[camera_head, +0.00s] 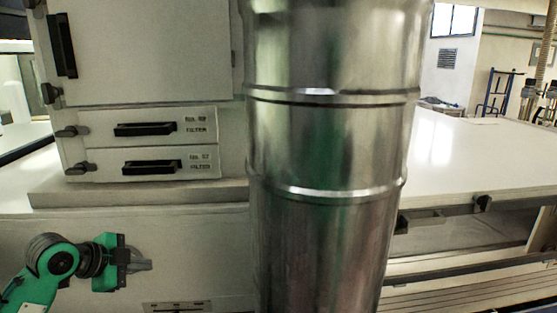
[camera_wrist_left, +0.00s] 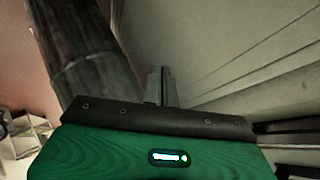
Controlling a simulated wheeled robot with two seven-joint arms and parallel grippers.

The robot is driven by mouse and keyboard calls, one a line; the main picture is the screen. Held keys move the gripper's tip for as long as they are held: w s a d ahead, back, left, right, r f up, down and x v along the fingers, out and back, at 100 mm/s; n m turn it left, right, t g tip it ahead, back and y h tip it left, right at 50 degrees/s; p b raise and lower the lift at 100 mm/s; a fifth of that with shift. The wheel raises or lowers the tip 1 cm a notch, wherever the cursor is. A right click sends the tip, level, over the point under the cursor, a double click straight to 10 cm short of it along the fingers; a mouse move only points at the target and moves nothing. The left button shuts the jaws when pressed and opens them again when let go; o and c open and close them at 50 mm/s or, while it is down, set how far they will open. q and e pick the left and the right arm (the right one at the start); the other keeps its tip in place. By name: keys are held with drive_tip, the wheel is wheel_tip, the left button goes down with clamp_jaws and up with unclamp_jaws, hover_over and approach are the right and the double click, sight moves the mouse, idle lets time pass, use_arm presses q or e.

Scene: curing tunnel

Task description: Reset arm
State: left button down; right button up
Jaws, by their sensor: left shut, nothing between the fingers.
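My left gripper (camera_head: 141,263) shows at the lower left of the head view, at the end of a green and dark grey arm. It is shut and empty, in front of the pale lower panel (camera_head: 200,255) of the cabinet. In the left wrist view the closed fingers (camera_wrist_left: 162,85) stick out past the green and black gripper body. I cannot tell whether the fingertips touch the panel. My right gripper is not in view.
A large metal duct (camera_head: 335,150) stands upright in the middle. A white cabinet with two filter drawers (camera_head: 150,145) and dark handles is left of it. A pale flat surface (camera_head: 460,155) extends to the right. A blue-framed rack (camera_head: 497,93) stands at the back right.

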use_arm(q)
drive_tip(key=s+d+f+n+g+y, duration=0.1)
drive_tip(key=s+d+f+n, duration=0.15)
drive_tip(key=f, duration=0.35)
drive_tip(key=s+d+f+n, duration=0.1)
drive_tip(key=s+d+f, duration=0.1)
drive_tip(key=s+f, duration=0.35)
drive_tip(key=s+d+f+n+g+y, duration=0.2)
drive_tip(key=s+f+n, duration=0.3)
drive_tip(key=s+f, duration=0.5)
drive_tip(key=s+d+f+n+g+y, duration=0.2)
drive_tip(key=s+f+n, duration=0.35)
drive_tip(key=s, duration=0.95)
wheel_tip(320, 180, down, 30)
drive_tip(key=g, duration=0.1)
drive_tip(key=s+a+f+g, duration=0.1)
drive_tip(key=s+a+f, duration=0.2)
drive_tip(key=s+f, duration=1.7)
drive_tip(key=shift+a+f+y, duration=0.15)
drive_tip(key=shift+f+y, duration=0.15)
drive_tip(key=shift+y, duration=0.1)
